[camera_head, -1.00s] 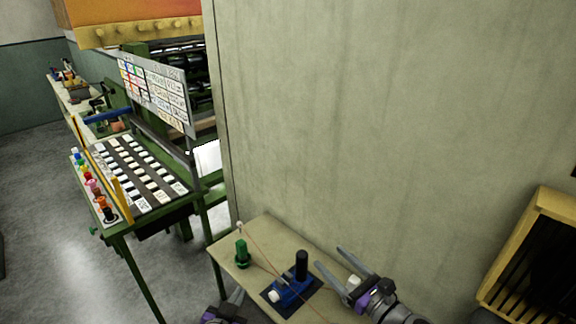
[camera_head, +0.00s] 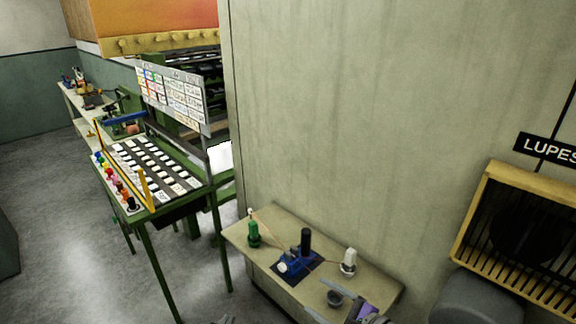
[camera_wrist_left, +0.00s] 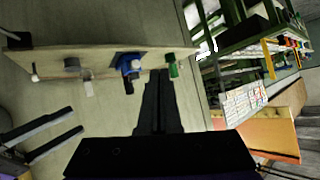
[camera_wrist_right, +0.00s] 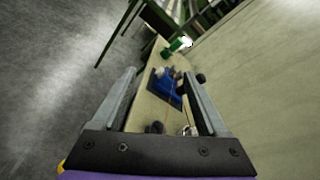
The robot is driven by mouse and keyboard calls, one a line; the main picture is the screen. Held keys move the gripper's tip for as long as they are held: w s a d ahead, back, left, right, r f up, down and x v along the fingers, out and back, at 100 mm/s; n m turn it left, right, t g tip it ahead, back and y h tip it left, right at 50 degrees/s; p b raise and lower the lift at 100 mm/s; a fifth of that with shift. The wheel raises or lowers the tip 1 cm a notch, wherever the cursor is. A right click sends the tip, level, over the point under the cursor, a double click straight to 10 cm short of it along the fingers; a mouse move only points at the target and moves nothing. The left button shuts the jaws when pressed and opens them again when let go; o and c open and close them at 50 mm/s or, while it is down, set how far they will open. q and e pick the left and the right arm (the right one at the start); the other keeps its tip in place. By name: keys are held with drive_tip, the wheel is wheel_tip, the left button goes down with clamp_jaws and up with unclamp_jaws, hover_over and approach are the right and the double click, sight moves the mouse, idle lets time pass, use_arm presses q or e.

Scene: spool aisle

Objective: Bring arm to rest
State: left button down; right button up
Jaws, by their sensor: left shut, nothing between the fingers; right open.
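My left gripper (camera_head: 226,320) barely shows at the bottom edge of the head view. In the left wrist view its fingers (camera_wrist_left: 160,95) are together with nothing between them. My right gripper (camera_head: 338,300) is at the lower right of the head view, in front of the small bench (camera_head: 375,282). In the right wrist view its fingers (camera_wrist_right: 163,90) are wide apart and empty, with the bench seen beyond them. It also shows at the left of the left wrist view (camera_wrist_left: 58,132).
The bench carries a green spool (camera_head: 253,234), a blue device (camera_head: 292,262) with a black post, a white spool (camera_head: 348,262) and a dark cup (camera_head: 334,298). A green keyed machine (camera_head: 150,172) stands left. A slatted yellow-framed box (camera_head: 475,215) is right. Floor at left is clear.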

use_arm(q)
drive_tip(key=s+a+f+n+g+b, duration=0.1)
drive_tip(key=s+a+f+n+g, duration=0.2)
drive_tip(key=s+f, duration=0.5)
drive_tip(key=s+a+g, duration=0.1)
drive_tip(key=s+g, duration=0.1)
drive_tip(key=s, duration=0.2)
drive_tip(key=shift+s+g+y+b, duration=0.3)
drive_tip(key=shift+y+b, duration=0.05)
drive_tip(key=shift+y, duration=0.05)
use_arm(e)
drive_tip(key=s+d+f+n+g+h, duration=0.2)
drive_tip(key=s+d+f+n+h, duration=0.3)
drive_tip(key=s+n, duration=0.3)
drive_tip(key=s+d+f+n+g+h, duration=0.3)
drive_tip(key=s+d+f+n+h, duration=0.2)
drive_tip(key=s+n, duration=0.4)
drive_tip(key=n, duration=0.3)
drive_tip(key=shift+f+g, duration=0.3)
drive_tip(key=shift+f, duration=0.1)
use_arm(q)
drive_tip(key=shift+a, duration=0.1)
use_arm(e)
drive_tip(key=shift+w, duration=0.1)
